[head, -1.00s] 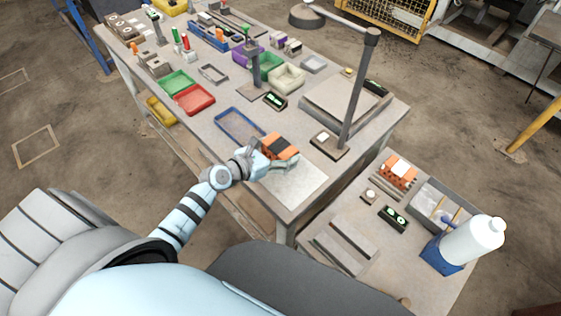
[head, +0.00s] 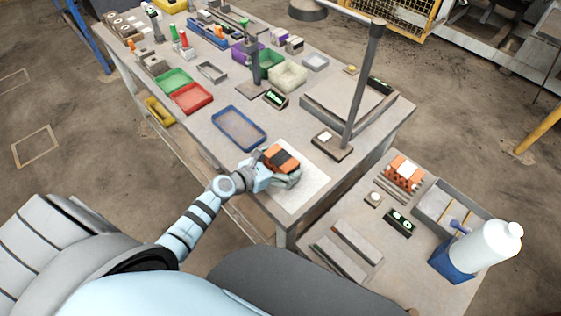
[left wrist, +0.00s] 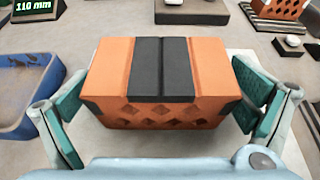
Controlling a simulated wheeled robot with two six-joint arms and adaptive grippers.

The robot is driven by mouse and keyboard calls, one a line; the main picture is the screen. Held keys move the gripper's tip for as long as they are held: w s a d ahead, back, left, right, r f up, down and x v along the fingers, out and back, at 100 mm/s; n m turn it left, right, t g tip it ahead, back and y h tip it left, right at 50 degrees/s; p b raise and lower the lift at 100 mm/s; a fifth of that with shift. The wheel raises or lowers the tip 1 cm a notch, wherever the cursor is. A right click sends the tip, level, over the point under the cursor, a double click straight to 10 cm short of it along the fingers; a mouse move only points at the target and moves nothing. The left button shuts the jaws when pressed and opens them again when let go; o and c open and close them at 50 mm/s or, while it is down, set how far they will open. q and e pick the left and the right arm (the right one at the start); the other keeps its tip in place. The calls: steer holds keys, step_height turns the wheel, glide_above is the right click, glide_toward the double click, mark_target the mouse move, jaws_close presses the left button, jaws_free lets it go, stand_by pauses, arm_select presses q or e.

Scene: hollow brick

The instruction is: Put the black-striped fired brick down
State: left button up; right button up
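The black-striped fired brick (head: 281,158) is orange with a black band across its top. In the left wrist view the brick (left wrist: 162,75) lies level, with diamond-shaped holes in its near face. My left gripper (head: 278,172) has a finger at each end of the brick. In the left wrist view the green pads of the left gripper (left wrist: 162,105) meet the brick's two ends. The brick is over the pale sheet (head: 312,183) at the table's near corner; its underside is hidden, so I cannot tell whether it touches. My right gripper is out of view.
A blue tray (head: 239,128) lies just left of the brick. A lower side table holds another orange brick (head: 404,172) and a white bottle (head: 485,245).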

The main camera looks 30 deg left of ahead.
arm_select(q)
steer(key=shift+s+a+r+p, duration=0.1)
steer(key=shift+s+r+p, duration=0.25)
steer(key=shift+r, duration=0.1)
steer(key=p+v, duration=0.2)
steer(key=v, duration=0.9)
steer(key=shift+s+a, duration=0.1)
steer(key=shift+s, duration=0.2)
steer(key=shift+w, duration=0.1)
